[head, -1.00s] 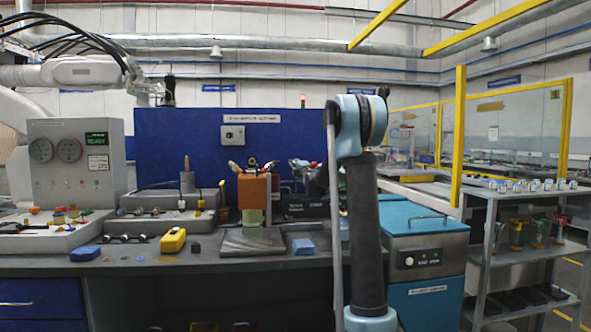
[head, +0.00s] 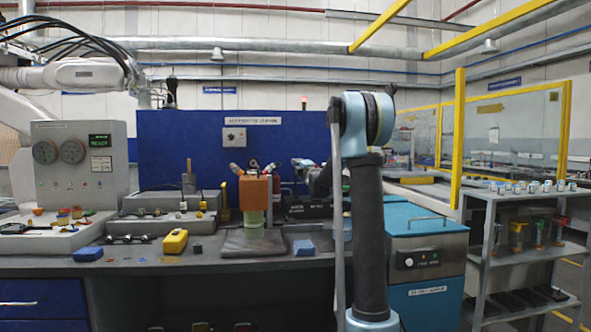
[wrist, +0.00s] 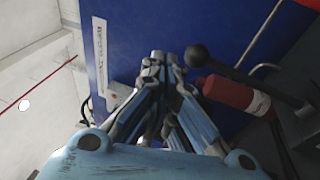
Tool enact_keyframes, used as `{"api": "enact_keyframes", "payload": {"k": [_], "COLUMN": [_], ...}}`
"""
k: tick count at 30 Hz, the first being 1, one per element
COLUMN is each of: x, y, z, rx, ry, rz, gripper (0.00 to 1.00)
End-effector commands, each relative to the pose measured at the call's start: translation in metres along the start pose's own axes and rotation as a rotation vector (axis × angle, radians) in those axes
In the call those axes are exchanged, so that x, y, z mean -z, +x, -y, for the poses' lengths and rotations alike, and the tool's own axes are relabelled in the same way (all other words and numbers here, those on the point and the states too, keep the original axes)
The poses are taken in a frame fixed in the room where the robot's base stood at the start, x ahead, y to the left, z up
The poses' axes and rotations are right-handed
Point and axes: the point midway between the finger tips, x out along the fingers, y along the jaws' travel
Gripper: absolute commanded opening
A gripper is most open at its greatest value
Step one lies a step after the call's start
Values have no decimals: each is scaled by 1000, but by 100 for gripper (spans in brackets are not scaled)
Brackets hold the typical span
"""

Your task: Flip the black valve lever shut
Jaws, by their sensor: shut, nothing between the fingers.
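A black lever with a round ball knob (wrist: 197,56) shows in the wrist view, just right of my fingertips, with a visible gap between them. In the head view my gripper (head: 302,164) is small, behind and right of an orange block (head: 255,192) on a green base. Small fittings (head: 238,168) stand on top of the block. I cannot make out the lever clearly in the head view.
A red cylinder (wrist: 236,94) lies close right of my fingers in the wrist view. A blue panel (head: 190,145) stands behind the bench. A yellow case (head: 174,241) and blue blocks (head: 87,254) lie on the bench top. A teal cabinet (head: 428,226) stands at the right.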

Motion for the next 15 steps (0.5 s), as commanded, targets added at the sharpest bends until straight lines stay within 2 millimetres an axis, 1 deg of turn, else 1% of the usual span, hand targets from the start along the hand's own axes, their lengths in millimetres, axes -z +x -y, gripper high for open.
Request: {"api": "enact_keyframes", "payload": {"k": [1, 3, 7, 15], "x": [-2, -2, 1, 0], "y": [-8, -16, -33, -64], "z": [-5, -10, -20, -40], "rx": [0, 0, 0, 0], "ry": [0, 0, 0, 0], "rz": [3, 2, -1, -1], "gripper": [0, 0, 0, 0]}}
